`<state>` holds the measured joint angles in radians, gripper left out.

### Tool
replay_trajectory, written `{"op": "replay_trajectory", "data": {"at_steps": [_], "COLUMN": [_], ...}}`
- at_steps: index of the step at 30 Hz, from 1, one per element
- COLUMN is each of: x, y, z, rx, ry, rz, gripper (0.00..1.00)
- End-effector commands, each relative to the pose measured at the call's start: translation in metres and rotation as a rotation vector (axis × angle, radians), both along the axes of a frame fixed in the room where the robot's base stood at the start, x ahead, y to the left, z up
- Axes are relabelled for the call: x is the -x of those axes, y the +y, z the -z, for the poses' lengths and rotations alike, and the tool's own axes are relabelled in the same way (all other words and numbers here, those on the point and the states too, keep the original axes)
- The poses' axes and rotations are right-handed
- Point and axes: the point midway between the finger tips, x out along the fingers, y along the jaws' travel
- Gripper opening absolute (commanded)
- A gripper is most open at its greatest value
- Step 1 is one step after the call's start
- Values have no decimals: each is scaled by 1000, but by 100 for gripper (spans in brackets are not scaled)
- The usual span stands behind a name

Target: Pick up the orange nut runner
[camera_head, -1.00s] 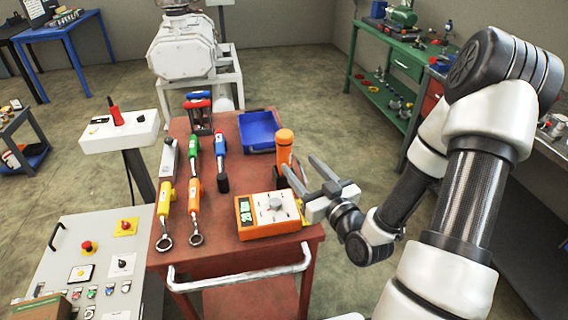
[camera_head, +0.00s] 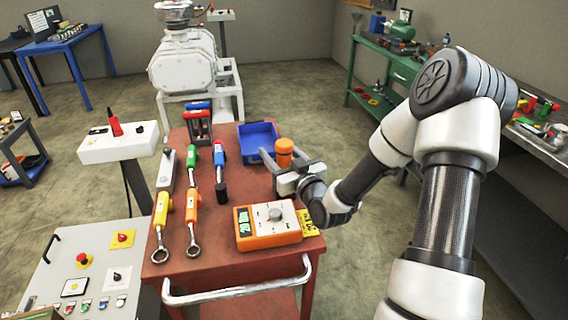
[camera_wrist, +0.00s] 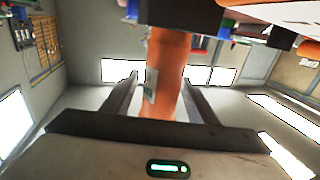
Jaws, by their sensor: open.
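The orange nut runner (camera_head: 284,147) stands upright at the right side of the red cart, behind the orange controller box. Its lower part is hidden by my gripper in the head view. My gripper (camera_head: 285,161) is open and level, with its fingers reaching to either side of the nut runner. In the wrist view, the orange body (camera_wrist: 165,70) with a small label shows between the two open fingers (camera_wrist: 160,80). Whether either finger touches it, I cannot tell.
The red cart (camera_head: 230,265) also bears a blue bin (camera_head: 257,137), an orange controller box (camera_head: 268,226), and yellow, orange, green and blue-tipped hand tools at left. A yellow card (camera_head: 308,222) lies beside the box. A grey control panel (camera_head: 95,265) stands to the left.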

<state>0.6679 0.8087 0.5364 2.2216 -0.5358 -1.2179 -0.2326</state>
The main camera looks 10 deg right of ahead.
Motion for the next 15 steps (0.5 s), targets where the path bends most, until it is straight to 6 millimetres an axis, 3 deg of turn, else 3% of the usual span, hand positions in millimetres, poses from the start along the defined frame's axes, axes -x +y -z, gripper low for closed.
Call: {"op": "replay_trajectory", "data": {"at_steps": [9, 15], "x": [-5, -5], "y": [1, 1], "z": [0, 0], "rx": [-1, -1], "ry": [1, 1], "rz": [1, 0], "gripper": [51, 17]}}
